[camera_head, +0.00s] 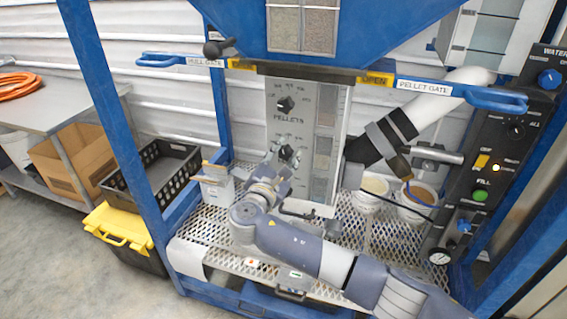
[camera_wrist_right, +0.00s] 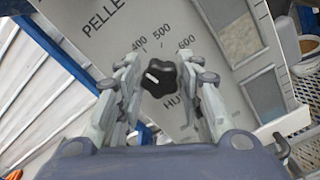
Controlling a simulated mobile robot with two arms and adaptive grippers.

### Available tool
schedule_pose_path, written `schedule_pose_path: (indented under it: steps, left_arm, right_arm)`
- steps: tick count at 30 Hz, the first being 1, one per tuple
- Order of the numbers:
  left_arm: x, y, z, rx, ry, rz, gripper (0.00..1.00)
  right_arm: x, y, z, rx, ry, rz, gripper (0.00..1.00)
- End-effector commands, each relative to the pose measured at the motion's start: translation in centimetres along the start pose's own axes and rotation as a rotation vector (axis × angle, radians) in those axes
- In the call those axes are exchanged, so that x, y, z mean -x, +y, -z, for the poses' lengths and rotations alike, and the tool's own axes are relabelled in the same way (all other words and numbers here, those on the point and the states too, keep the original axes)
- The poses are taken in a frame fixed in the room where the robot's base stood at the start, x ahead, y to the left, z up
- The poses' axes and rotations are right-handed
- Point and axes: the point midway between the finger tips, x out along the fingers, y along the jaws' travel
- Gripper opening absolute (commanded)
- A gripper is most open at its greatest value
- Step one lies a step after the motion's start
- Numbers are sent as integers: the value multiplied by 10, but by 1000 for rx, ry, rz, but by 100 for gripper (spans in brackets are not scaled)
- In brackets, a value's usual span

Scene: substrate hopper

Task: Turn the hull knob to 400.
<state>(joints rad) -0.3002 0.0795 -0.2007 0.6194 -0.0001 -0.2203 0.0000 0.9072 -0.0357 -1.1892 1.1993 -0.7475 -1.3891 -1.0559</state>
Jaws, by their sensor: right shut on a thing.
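The hull knob (camera_wrist_right: 160,82) is a black lobed knob with a white pointer line, low on the white dial panel. In the right wrist view its pointer slants to the upper left, a little to the left of the 400 label (camera_wrist_right: 138,45). The 500 (camera_wrist_right: 162,33) and 600 (camera_wrist_right: 186,42) labels lie farther right. My right gripper (camera_wrist_right: 158,75) is shut on the knob, one finger on each side. In the head view the knob (camera_head: 287,152) shows just above my right gripper (camera_head: 277,165).
The pellets knob (camera_head: 285,104) sits above on the same panel. The hull gate handle (camera_head: 175,61) and pellet gate handle (camera_head: 480,97) stick out above. A mesh shelf (camera_head: 230,250) lies below with buckets (camera_head: 372,190). A control panel (camera_head: 490,150) stands at the right.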

Motion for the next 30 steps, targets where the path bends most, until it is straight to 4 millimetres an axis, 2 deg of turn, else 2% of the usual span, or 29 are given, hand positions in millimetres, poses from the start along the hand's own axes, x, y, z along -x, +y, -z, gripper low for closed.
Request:
schedule_pose_path:
  steps: [1, 9, 28, 29, 30]
  left_arm:
    - [-8, 0, -1, 0, 0, 0, 40]
    - [-22, 0, -2, 0, 1, 0, 40]
    - [-26, 0, -2, 1, 1, 0, 40]
    - [-26, 0, -2, 1, 1, 0, 40]
    - [-26, 0, -2, 1, 1, 0, 40]
  right_arm:
    - [0, -3, 3, -32, -1, 1, 10]
    - [0, -1, 1, -169, -1, 0, 10]
    - [0, -1, -1, -223, -1, 0, 10]
    - [0, -1, -1, -223, -1, 0, 36]
    - [0, -1, -1, -223, -1, 0, 45]
